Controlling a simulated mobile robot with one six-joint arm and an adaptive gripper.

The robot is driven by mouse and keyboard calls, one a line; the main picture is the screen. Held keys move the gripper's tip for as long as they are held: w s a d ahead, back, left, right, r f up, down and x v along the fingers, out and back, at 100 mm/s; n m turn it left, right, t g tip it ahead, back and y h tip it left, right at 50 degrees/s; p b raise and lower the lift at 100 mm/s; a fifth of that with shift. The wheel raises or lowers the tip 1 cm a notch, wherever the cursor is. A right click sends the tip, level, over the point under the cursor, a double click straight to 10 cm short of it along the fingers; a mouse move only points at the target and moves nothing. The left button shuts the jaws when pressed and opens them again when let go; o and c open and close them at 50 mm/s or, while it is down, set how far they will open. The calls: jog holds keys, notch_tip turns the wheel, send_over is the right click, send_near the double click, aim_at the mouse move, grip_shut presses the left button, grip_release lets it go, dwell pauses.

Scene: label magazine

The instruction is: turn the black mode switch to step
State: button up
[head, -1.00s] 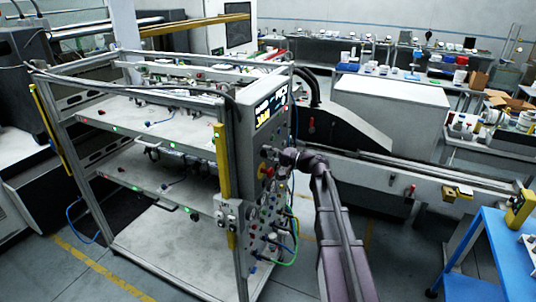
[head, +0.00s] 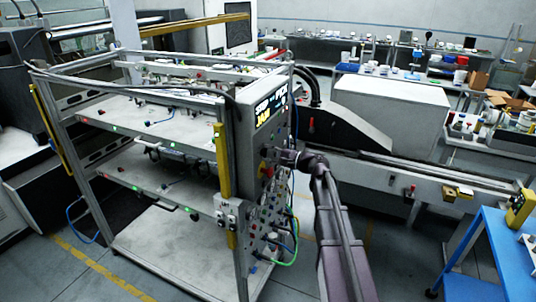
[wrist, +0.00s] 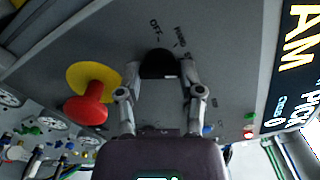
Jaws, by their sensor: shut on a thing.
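The black mode switch (wrist: 158,64) is a round knob on the grey panel, in the upper middle of the wrist view. My gripper (wrist: 159,74) has one finger on each side of it and is shut on it. The labels "OFF" and what looks like "HAND" show beyond the knob. Another marking beside the right finger is partly covered. I cannot make out where the knob points. In the head view my gripper (head: 277,156) is at the panel face, below the display, and the switch is too small to see clearly.
A red mushroom button (wrist: 88,104) on a yellow disc sits close left of my gripper in the wrist view. A lit display (wrist: 300,75) is at the right. Cables and plugs (head: 278,245) hang lower on the panel. A blue table (head: 505,250) stands at right.

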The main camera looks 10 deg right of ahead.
jog(key=o, duration=1.1)
jog(key=shift+o, duration=0.2)
jog(key=shift+s+d, duration=0.1)
jog(key=v, duration=1.1)
jog(key=shift+s+d, duration=0.2)
jog(key=shift+d, duration=0.1)
